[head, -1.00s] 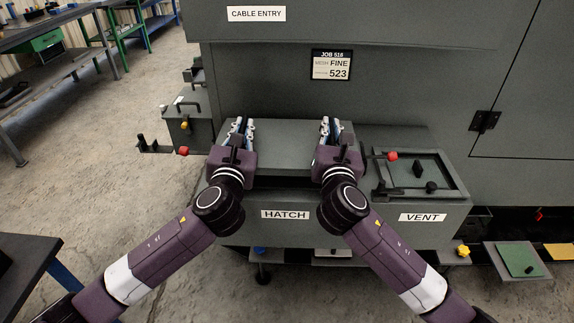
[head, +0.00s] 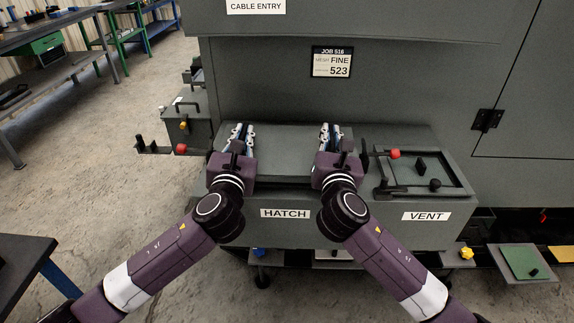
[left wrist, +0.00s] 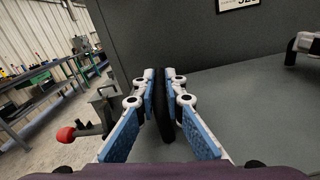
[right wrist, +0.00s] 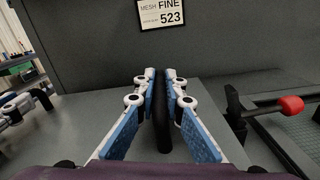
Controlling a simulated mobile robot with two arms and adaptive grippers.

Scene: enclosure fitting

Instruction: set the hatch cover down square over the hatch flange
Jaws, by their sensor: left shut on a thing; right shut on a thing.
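The hatch cover (head: 287,143) is a flat grey plate lying level over the bench section labelled HATCH (head: 285,213). My left gripper (head: 240,132) is shut on the cover's left black handle (left wrist: 164,115), and my right gripper (head: 330,132) is shut on its right black handle (right wrist: 161,120). Both handles stand upright between the blue pads. The hatch flange is hidden beneath the cover and my arms. I cannot tell whether the cover touches it or is square on it.
The framed vent opening (head: 456,188) with black knobs lies to the right. The enclosure wall (head: 270,75) rises close behind. A dark table corner (head: 25,262) is at lower left.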

